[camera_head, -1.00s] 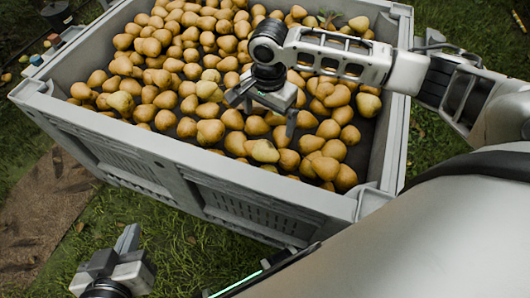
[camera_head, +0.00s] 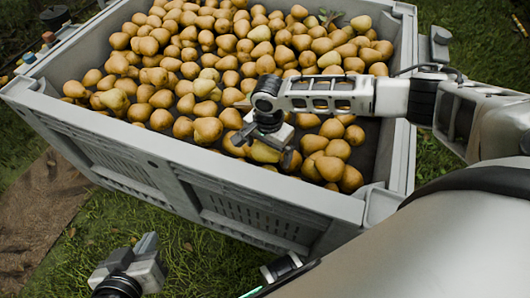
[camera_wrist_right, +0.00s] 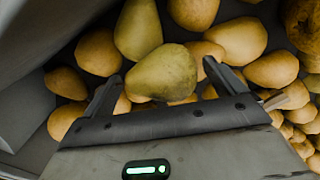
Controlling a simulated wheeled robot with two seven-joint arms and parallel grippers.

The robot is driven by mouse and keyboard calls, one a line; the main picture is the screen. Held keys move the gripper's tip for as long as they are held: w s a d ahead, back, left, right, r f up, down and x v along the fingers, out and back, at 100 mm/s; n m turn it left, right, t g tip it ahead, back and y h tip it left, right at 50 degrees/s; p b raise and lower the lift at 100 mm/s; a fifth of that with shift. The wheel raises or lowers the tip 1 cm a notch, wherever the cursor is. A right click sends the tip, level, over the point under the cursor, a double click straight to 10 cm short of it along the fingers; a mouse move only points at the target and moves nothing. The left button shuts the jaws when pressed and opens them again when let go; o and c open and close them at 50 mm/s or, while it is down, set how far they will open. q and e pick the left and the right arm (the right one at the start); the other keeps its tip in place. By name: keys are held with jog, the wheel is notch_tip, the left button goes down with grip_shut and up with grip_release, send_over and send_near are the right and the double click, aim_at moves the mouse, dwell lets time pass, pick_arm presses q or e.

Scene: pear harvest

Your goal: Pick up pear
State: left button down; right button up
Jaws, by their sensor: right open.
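Many yellow-brown pears lie in a large grey bin. My right gripper (camera_head: 264,156) is low over the pears near the bin's front wall, with its jaws open. A greenish-yellow pear (camera_head: 265,153) shows just below it. In the right wrist view, this pear (camera_wrist_right: 165,74) lies between the two spread fingers (camera_wrist_right: 162,80); I cannot tell whether either touches it. Another greenish pear (camera_wrist_right: 138,32) lies just beyond it. My left gripper (camera_head: 150,264) hangs outside the bin over the grass, with no pear visible in it; its jaw opening is unclear.
The grey bin (camera_head: 190,165) has high walls; its front rim is close to my right gripper. Neighbouring pears (camera_wrist_right: 238,40) crowd the fingers in the wrist view. Some bare bin floor shows near the front and right walls. Grass surrounds the bin.

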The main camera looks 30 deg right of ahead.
jog(key=c, duration=1.1)
jog(key=shift+c, duration=0.2)
jog(key=shift+r, duration=0.1)
